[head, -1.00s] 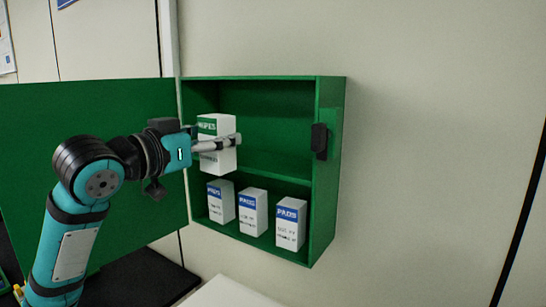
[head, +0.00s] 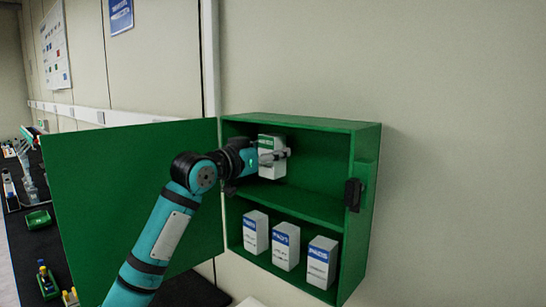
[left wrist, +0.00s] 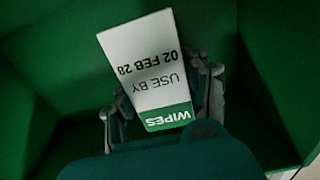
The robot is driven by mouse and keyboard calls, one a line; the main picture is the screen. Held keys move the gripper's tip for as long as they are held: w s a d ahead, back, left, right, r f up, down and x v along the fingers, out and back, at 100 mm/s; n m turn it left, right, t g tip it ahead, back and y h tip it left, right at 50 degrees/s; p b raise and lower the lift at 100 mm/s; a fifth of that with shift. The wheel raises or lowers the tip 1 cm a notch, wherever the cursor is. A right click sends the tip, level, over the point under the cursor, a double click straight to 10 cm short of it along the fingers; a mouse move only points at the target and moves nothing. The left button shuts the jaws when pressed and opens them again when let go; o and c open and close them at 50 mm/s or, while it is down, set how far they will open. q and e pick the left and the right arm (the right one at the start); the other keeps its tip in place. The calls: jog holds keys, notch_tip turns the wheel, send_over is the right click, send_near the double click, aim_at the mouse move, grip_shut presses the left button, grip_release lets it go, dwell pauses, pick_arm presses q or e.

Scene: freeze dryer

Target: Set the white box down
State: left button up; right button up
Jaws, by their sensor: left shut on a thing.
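The white box (head: 267,143) with a green band is in the upper compartment of the green cabinet (head: 351,128). My left gripper (head: 274,156) is shut on it, with the fingers around its sides. In the left wrist view the box (left wrist: 143,62) reads "WIPES" and "USE BY 02 FEB 28". The gripper (left wrist: 165,100) has a finger on each side of it. I cannot tell whether the box's base touches the shelf (head: 315,207). The right gripper is not in view.
Several white boxes with blue bands, one of them this box (head: 286,247), stand on the lower shelf. The open green door (head: 130,185) is on the left. A black latch (head: 353,195) is on the right side. The right part of the upper compartment is empty.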

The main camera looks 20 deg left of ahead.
aim_at(265, 169)
pick_arm(q)
jog(key=shift+w+f, duration=0.1)
jog(key=shift+w, duration=0.2)
notch_tip(265, 169, down, 3)
jog(key=shift+p, duration=0.95)
jog(key=shift+s+f, duration=0.1)
jog(key=shift+f, duration=0.05)
jog(key=shift+f, duration=0.1)
jog(key=shift+f, duration=0.15)
jog(key=o, duration=1)
jog(key=shift+o, duration=0.2)
